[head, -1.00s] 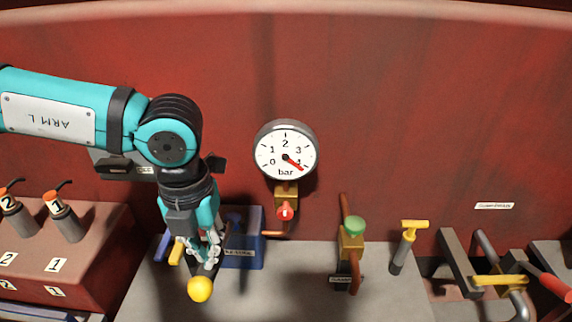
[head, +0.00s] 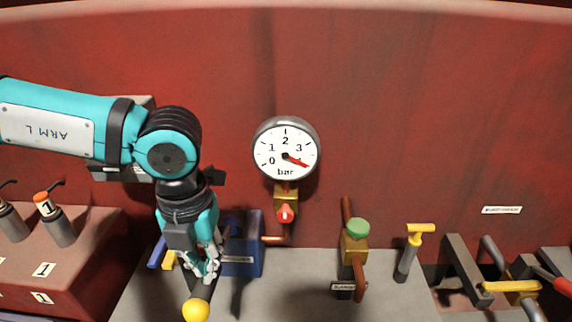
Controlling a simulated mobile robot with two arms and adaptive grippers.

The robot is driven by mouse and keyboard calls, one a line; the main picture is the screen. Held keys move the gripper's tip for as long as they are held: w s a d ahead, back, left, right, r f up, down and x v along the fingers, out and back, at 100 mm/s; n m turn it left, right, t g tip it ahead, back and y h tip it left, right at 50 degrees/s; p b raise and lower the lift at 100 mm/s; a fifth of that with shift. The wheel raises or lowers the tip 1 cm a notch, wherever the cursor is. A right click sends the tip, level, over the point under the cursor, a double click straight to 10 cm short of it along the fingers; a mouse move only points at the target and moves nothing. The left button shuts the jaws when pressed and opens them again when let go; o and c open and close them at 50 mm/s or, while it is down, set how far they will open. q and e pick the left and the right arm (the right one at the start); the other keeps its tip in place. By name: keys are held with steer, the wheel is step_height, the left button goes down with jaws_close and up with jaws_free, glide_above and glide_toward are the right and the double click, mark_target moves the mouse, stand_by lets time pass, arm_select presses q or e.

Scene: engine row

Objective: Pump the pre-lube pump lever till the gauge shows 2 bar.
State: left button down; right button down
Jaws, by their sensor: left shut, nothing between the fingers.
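The round white gauge (head: 285,150) hangs on the red wall, marked in bar. Its red needle points to the lower right, around the 4 mark and well past 2. The blue pump body (head: 243,245) stands below and left of it; its label is too blurred to read. A lever ends in a yellow ball knob (head: 196,310) at the bottom edge. Its shaft is mostly hidden behind my left gripper. My left gripper (head: 205,274) is shut and empty, just above the knob, pointing down; I cannot tell whether it touches the lever. My right gripper is not in view.
A brass valve with a red knob (head: 285,214) sits under the gauge. A green-topped brass valve (head: 356,232) and a yellow T-handle (head: 418,230) stand to the right. A red block with numbered injector-like parts (head: 58,220) is at left. The grey top between is mostly clear.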

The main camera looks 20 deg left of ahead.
arm_select(q)
steer(key=shift+f+b, duration=0.35)
steer(key=shift+f, duration=0.05)
step_height(320, 180, up, 10)
steer(key=p, duration=0.4)
stand_by(0.8)
stand_by(1.0)
